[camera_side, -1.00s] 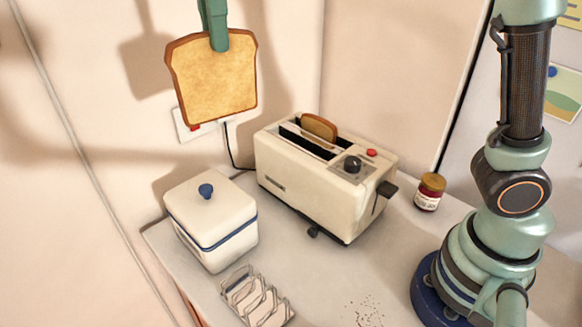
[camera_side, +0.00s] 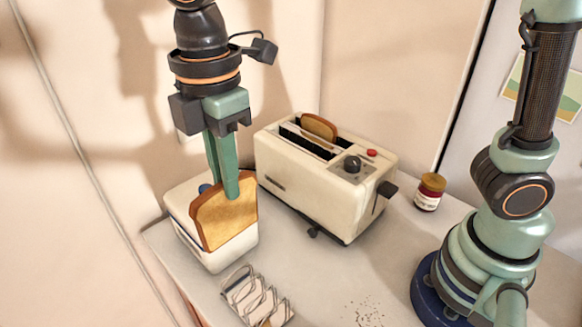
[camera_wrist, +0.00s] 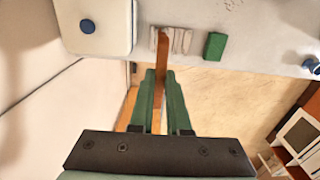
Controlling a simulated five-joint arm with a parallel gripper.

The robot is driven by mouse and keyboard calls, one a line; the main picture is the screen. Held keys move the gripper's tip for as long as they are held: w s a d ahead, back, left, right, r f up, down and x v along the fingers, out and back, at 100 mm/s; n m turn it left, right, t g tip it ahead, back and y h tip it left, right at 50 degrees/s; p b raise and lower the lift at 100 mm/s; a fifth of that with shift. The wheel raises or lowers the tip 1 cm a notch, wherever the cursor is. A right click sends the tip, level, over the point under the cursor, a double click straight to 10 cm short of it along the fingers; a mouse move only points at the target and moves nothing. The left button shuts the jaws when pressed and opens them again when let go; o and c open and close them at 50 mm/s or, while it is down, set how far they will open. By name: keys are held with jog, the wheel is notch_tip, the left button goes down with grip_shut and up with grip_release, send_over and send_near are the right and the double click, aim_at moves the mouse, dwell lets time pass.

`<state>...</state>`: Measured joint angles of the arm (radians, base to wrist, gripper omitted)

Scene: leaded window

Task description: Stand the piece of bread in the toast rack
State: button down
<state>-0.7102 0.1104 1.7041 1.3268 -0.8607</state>
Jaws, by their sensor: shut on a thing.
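My gripper (camera_side: 225,190) is shut on the piece of bread (camera_side: 222,216), a browned slice with a dark crust. The bread hangs upright, slightly tilted, in front of the lidded box in the side view. In the wrist view it shows edge-on as a thin brown strip (camera_wrist: 162,52) between my green fingers (camera_wrist: 160,76). The metal wire toast rack (camera_side: 257,297) stands on the counter's front part, below and right of the bread in the side view. In the wrist view the rack (camera_wrist: 180,41) is partly covered by the bread at its left end.
A white lidded box (camera_side: 205,258) stands behind the bread. A cream toaster (camera_side: 320,190) with another slice (camera_side: 319,127) in it stands to the right, with a jar (camera_side: 429,192) beyond. A green block (camera_wrist: 214,46) lies near the rack. Crumbs (camera_side: 368,312) lie on the counter.

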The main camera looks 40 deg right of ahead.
notch_tip(320, 180, down, 16)
jog(key=shift+f, duration=0.2)
dwell(1.0)
dwell(0.4)
jog(key=c, duration=0.8)
grip_release()
